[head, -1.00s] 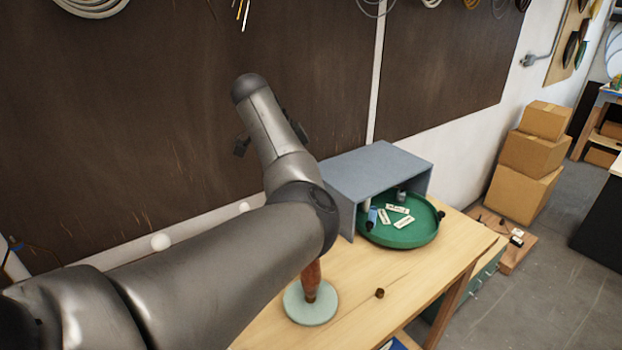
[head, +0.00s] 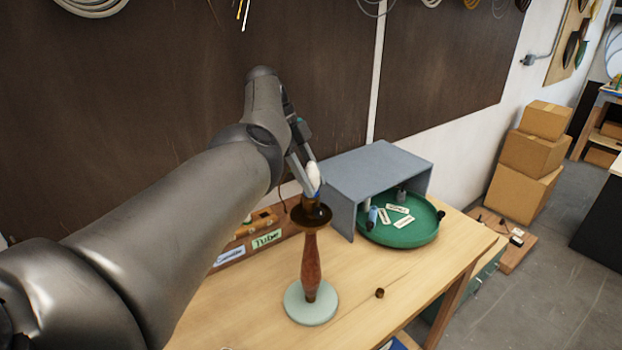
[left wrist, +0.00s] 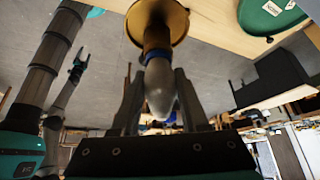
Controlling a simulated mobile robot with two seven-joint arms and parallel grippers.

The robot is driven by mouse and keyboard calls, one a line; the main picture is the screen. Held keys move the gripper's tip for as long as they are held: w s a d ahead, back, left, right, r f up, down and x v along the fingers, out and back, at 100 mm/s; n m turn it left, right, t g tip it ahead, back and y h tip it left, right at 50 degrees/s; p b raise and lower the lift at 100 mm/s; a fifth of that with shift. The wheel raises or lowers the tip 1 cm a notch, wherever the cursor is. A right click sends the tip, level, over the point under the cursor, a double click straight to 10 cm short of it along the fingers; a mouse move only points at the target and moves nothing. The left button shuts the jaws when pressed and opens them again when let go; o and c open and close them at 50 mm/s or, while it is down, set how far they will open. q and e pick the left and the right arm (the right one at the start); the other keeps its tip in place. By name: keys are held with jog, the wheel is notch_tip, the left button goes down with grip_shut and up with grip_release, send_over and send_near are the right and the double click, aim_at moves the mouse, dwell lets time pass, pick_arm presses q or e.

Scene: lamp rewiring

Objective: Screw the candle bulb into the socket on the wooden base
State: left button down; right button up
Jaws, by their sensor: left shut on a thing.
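The wooden base is a turned reddish-brown column (head: 310,262) upright on a pale green round foot (head: 312,304). A brass cup (head: 318,215) tops it, and the cup also shows in the left wrist view (left wrist: 170,20). My left gripper (head: 307,178) is shut on the white candle bulb (head: 314,176) above the cup. In the left wrist view the bulb (left wrist: 160,88) lies between the fingers, its other end by a blue ring (left wrist: 157,55) at the cup. Whether its threads engage is hidden. My right gripper (left wrist: 78,65) is small in the left wrist view, away from the lamp.
A green round tray (head: 405,238) with labels and small parts sits partly under a grey shelf box (head: 375,165). A labelled wooden rack (head: 250,238) stands behind the lamp. A small brown cap (head: 379,293) lies right of the foot. The table's front right is mostly clear.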

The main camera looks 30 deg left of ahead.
pick_arm(q)
jog(key=shift+m+g, duration=0.3)
jog(key=shift+m, duration=0.1)
jog(key=shift+c, duration=1.7)
grip_release()
jog(key=shift+n+t, duration=0.4)
jog(key=shift+n, duration=0.3)
